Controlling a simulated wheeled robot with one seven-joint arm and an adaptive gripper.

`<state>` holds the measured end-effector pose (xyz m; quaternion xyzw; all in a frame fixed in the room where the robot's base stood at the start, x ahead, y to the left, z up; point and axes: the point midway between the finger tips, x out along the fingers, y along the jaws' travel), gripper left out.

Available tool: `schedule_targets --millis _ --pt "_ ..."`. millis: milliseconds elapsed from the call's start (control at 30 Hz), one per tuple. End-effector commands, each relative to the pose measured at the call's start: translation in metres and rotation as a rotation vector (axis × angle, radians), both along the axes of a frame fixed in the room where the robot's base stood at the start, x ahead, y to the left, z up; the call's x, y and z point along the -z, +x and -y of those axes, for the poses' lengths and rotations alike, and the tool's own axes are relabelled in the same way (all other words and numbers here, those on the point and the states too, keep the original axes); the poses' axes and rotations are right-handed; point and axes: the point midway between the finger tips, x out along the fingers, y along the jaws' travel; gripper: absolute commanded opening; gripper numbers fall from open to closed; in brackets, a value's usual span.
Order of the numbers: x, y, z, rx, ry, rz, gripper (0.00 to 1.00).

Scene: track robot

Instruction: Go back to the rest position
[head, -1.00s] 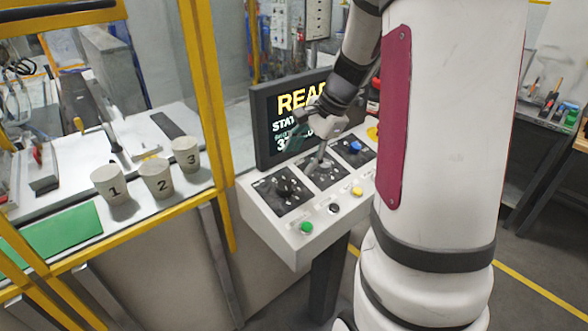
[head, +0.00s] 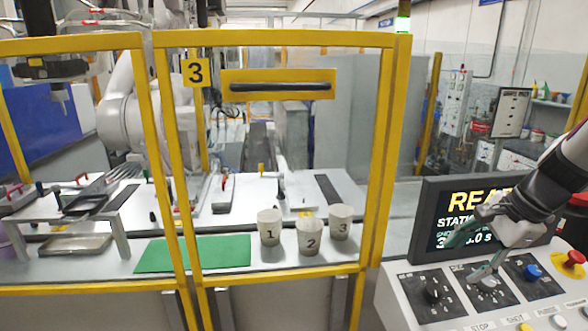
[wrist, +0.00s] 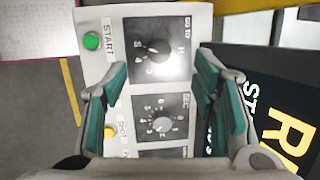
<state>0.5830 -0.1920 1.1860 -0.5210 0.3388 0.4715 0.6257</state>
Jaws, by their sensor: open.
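My gripper (head: 478,252) hangs over the control console in the head view, in front of the screen, with its teal fingers just above the knob panels. In the wrist view my gripper (wrist: 162,75) is open, its fingers apart with nothing between them. Below the fingers are the black GO TO knob (wrist: 158,50) and the grey SEC dial (wrist: 161,124). Whether a finger touches the panel cannot be told. The black knob (head: 433,291) also shows in the head view, left of the dial. The rest position itself is not marked in these views.
The console screen (head: 444,243) stands close behind my gripper. A red stop button (head: 574,258) is at the right. A yellow-framed cell (head: 285,274) lies left, with cups 1 (head: 269,232), 2 (head: 309,242) and 3 (head: 340,226) and a green mat (head: 222,252).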

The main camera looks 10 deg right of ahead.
Motion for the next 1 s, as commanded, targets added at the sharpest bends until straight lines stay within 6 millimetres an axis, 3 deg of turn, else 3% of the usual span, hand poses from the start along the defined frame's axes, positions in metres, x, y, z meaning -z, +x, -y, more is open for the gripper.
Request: schedule_targets --millis 167,300,500,733,1000 --pt "-0.039 -0.021 -0.065 -0.306 -0.132 0.074 0.54" --pt "-0.062 -0.049 -0.112 -0.576 -0.267 0.133 0.54" --pt "-0.081 -0.096 -0.161 -0.945 -0.484 0.217 0.54" --pt "-0.088 -0.141 -0.187 -1.261 -0.718 0.287 0.54" --pt "-0.088 -0.156 -0.192 -1.374 -0.814 0.306 0.54"
